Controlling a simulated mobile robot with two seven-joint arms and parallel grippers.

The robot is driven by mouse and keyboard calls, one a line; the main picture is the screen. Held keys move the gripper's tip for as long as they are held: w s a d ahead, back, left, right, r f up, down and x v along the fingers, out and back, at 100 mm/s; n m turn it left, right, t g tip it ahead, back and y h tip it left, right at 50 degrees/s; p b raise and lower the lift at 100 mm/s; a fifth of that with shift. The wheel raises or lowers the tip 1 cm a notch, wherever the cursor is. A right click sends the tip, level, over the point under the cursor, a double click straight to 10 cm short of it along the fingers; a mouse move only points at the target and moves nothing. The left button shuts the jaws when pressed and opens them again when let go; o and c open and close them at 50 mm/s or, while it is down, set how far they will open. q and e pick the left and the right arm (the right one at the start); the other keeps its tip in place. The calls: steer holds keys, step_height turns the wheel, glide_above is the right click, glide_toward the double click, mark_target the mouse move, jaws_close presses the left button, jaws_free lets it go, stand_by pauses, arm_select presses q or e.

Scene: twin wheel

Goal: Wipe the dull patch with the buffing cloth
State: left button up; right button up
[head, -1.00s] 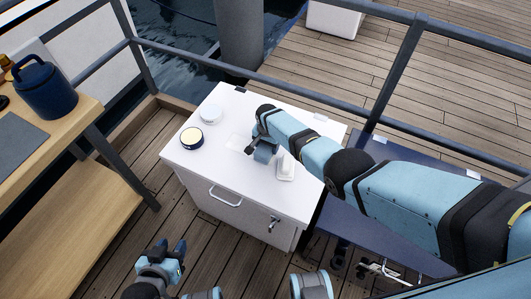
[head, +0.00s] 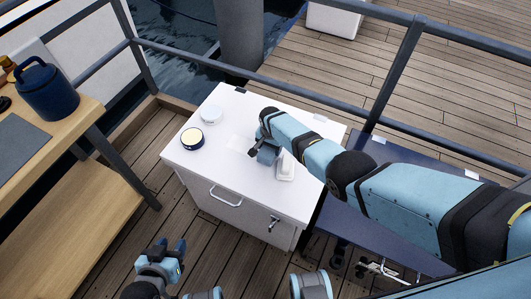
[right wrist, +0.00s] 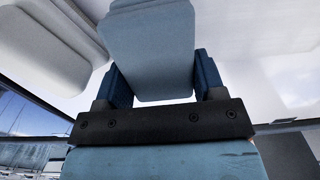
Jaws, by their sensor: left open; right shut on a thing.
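The dull patch (head: 237,142) is a faint greyish area on the white cabinet top (head: 222,172). My right gripper (head: 261,153) is low over the cabinet top, just right of the patch. In the right wrist view it is shut on the buffing cloth (right wrist: 150,50), a pale blue-grey pad between its dark blue fingers (right wrist: 207,75). In the head view the cloth is mostly hidden by the gripper; I cannot tell whether it touches the surface. My left gripper (head: 170,246) is open and empty, low in front of the cabinet.
A round tin with a pale yellow face (head: 192,138) and a clear-white round container (head: 210,114) stand left of the patch. A white dish (head: 286,170) lies right of my right gripper. A navy canister (head: 48,90) stands on the wooden bench. Railings (head: 290,90) run behind.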

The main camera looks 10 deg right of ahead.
steer(key=shift+w+a+f+b, duration=0.1)
steer(key=shift+w+a+b, duration=0.3)
steer(key=shift+a, duration=0.15)
